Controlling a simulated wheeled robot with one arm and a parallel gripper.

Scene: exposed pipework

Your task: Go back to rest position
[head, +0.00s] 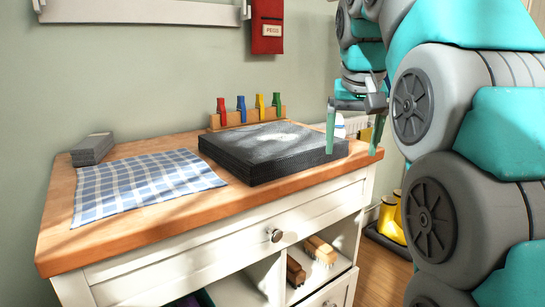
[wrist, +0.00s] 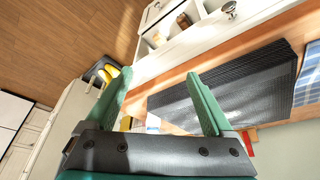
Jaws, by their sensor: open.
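My gripper (head: 355,128) is at the right end of the wooden-topped cabinet, with its two green fingers pointing down. It is open, and I see nothing between the fingers. In the wrist view the gripper (wrist: 158,98) also shows its fingers spread apart. The dark stack of mats (head: 265,152) lies on the counter just left of the gripper in the head view. A small white object (head: 339,126) is partly hidden behind the fingers.
A blue checked cloth (head: 145,184) and grey slabs (head: 92,149) lie on the wooden counter (head: 60,225). Coloured pegs stand in a wooden rack (head: 250,117) at the wall. A red box (head: 267,27) hangs above. Brushes (head: 320,250) sit in an open shelf. Yellow boots (head: 392,218) stand on the floor.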

